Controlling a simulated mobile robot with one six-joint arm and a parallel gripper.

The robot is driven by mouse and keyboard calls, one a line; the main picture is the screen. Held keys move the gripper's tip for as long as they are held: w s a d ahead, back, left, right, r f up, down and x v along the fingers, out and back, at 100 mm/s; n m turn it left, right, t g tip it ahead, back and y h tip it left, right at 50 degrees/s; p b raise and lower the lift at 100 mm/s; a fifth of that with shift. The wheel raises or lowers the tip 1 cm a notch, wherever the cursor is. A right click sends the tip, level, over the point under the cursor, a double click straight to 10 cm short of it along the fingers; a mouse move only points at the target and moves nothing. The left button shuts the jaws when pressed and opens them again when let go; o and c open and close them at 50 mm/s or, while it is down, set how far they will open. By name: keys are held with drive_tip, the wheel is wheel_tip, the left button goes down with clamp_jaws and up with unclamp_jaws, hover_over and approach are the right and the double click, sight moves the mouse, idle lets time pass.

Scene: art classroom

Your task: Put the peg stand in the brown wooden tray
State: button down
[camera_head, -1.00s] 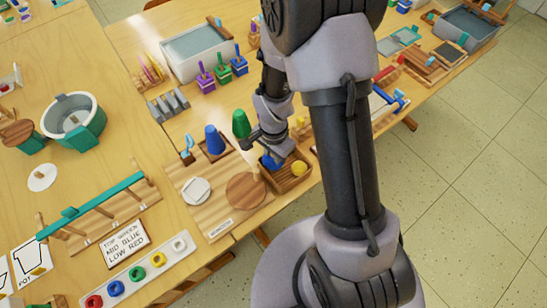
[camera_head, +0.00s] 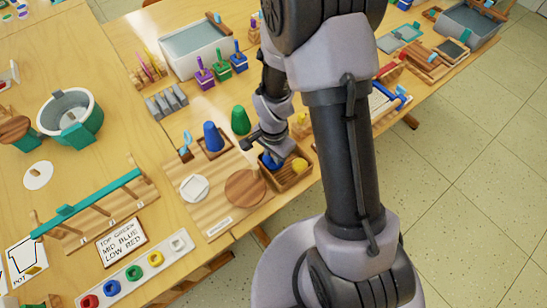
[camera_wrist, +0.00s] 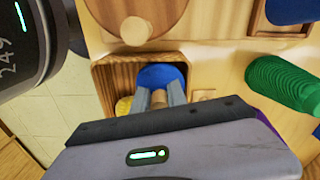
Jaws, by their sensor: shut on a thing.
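The brown wooden tray (camera_head: 304,175) stands near the table's front edge, partly behind my arm. My gripper (camera_head: 268,154) is over its left part. In the wrist view, my gripper (camera_wrist: 160,98) is shut on a pale upright peg that rises from a round blue base, which I take as the peg stand (camera_wrist: 162,74). The blue base also shows in the head view (camera_head: 268,162), within the tray's outline. I cannot tell whether it touches the tray floor. The tray's wooden wall (camera_wrist: 103,82) shows left of the base in the wrist view.
A yellow piece (camera_head: 299,164) lies in the tray. A round brown board (camera_head: 246,187) is just left of it. A pale bin (camera_head: 195,50) is farther back.

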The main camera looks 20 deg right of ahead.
drive_tip(key=c, duration=1.3)
unclamp_jaws()
drive_tip(key=shift+o, duration=0.2)
drive_tip(key=shift+r, duration=0.1)
wheel_tip(320, 180, up, 17)
drive_tip(key=p, duration=0.7)
drive_tip(key=shift+r, duration=0.1)
drive_tip(key=s+a+r+n+t+y, duration=0.1)
drive_tip(key=s+a+r+n+t, duration=0.1)
drive_tip(key=s+r, duration=0.4)
drive_tip(key=s+a+r+n+t+y+b, duration=0.1)
drive_tip(key=s+r+n, duration=0.4)
drive_tip(key=r, duration=0.7)
drive_tip(key=s+a+t, duration=0.1)
drive_tip(key=t, duration=0.1)
drive_tip(key=shift+s+r+n+t, duration=0.35)
drive_tip(key=shift+s+n+t, duration=0.05)
